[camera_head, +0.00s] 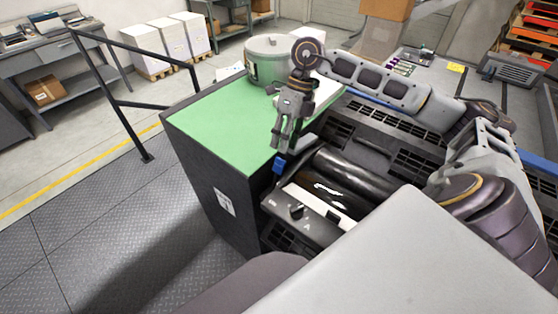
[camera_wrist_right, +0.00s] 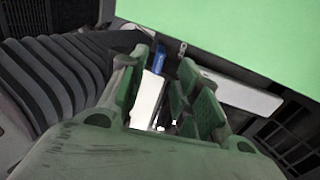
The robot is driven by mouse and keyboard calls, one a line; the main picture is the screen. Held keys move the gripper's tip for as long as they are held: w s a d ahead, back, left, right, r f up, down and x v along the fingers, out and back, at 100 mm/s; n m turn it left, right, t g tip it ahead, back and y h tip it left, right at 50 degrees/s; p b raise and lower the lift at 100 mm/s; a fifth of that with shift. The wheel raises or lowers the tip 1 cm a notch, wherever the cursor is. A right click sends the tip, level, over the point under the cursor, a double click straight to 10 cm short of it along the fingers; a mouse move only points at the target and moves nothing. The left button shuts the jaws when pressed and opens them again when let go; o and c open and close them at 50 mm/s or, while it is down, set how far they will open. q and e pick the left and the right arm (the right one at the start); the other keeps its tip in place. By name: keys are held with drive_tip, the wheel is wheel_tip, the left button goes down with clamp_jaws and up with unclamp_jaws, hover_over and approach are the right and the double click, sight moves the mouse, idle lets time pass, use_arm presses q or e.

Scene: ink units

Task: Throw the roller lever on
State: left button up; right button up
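A blue-ended lever (camera_head: 279,165) stands at the edge of the ink unit (camera_head: 306,224), beside the dark roller (camera_head: 345,182). My right gripper (camera_head: 284,147) points down just above the blue end. In the right wrist view the blue end (camera_wrist_right: 188,70) shows beyond the tips of my right gripper (camera_wrist_right: 170,66), whose fingers are apart with a gap between them. I cannot tell whether a finger touches it. The lever's lower part is hidden in the head view. My left gripper is not in view.
A green-topped cabinet (camera_head: 225,125) stands left of the unit, with a grey-green pot (camera_head: 268,62) at its back. A black knob (camera_head: 297,212) sticks up from the unit's front panel. A black handrail (camera_head: 120,46) stands farther left.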

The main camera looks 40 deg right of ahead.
sight(280, 159)
drive_tip(key=shift+x, duration=3.55)
clamp_jaws()
